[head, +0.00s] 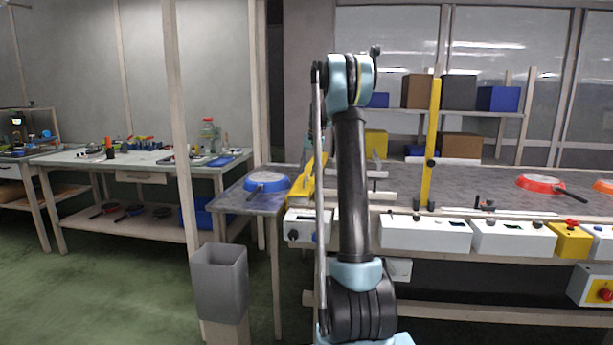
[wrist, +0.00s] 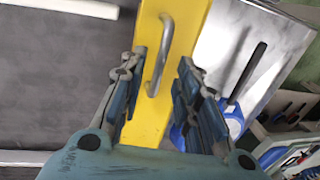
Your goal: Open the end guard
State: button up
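The yellow end guard (head: 304,184) stands at the left end of the conveyor in the head view, partly behind my arm. In the wrist view the guard is a broad yellow panel (wrist: 190,22) with a curved metal handle (wrist: 169,33). My gripper (wrist: 163,62) is open, with one finger on each side of the panel's handle in the picture. The handle shows between the fingertips, and I see no grip on it. Whether the fingers touch the panel is unclear. In the head view my arm hides the gripper.
A blue pan (head: 266,181) lies on the side table left of the guard; it shows in the wrist view (wrist: 234,118) beside the right finger. A red pan (head: 540,184) sits on the conveyor (head: 470,187). A yellow post (head: 431,145) stands right of my arm. A grey bin (head: 219,280) stands front left.

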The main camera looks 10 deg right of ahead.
jog(key=shift+a+f, duration=0.2)
jog(key=shift+f, duration=0.7)
grip_shut()
jog(key=shift+a, duration=0.1)
jog(key=shift+d+r, duration=0.1)
jog(key=shift+d, duration=0.1)
